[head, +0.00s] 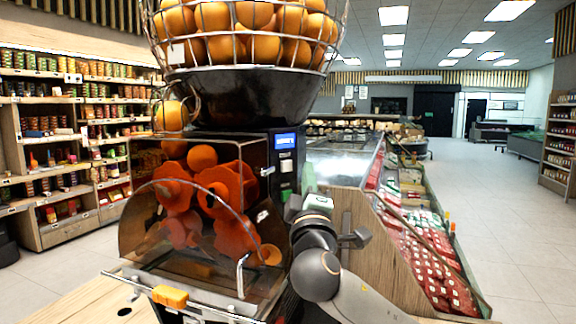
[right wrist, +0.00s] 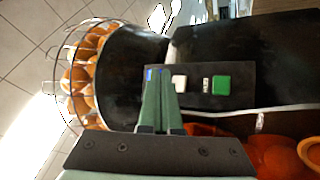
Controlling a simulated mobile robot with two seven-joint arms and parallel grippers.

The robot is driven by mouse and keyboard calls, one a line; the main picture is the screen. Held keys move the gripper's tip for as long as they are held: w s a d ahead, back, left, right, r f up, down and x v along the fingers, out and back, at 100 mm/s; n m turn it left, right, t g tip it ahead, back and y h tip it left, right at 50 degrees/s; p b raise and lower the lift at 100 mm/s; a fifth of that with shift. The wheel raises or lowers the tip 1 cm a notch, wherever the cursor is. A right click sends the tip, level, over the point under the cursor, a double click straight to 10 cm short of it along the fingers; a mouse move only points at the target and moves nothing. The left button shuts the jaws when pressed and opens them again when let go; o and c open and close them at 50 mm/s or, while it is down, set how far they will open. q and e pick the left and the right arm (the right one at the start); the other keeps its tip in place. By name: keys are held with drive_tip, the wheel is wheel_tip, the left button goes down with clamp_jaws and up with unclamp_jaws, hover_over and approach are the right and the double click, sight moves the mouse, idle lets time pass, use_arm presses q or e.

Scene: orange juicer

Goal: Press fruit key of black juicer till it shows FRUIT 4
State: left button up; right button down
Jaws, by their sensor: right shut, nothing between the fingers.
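The black juicer (head: 235,100) stands on a wooden counter, with a wire basket of oranges (head: 245,20) on top. Its lit blue display (head: 285,141) is on the front panel; its text is too small to read. Below it are a white key (head: 286,165) and a green key (head: 286,196). My right gripper (head: 308,178) is shut and empty, just right of this panel. In the right wrist view its green fingers (right wrist: 160,72) reach over the panel between the blue display (right wrist: 148,75) and the white key (right wrist: 180,83). Contact cannot be told. My left gripper is out of view.
A clear cover (head: 200,205) encloses red pressing drums (head: 225,195) and oranges. A metal tap (head: 241,275) and a tray with an orange clip (head: 170,296) are at the front. A produce stand (head: 420,250) is at right, stocked shelves (head: 70,130) at left.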

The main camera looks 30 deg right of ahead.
sight(287, 166)
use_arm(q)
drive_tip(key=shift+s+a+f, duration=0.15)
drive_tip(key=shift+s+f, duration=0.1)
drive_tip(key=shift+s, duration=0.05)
use_arm(e)
drive_tip(key=w, duration=0.3)
drive_tip(key=shift+a, duration=0.3)
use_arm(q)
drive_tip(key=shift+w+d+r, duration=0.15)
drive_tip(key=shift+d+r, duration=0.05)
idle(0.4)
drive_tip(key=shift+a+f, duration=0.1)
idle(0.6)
use_arm(e)
drive_tip(key=shift+w, duration=0.35)
idle(0.4)
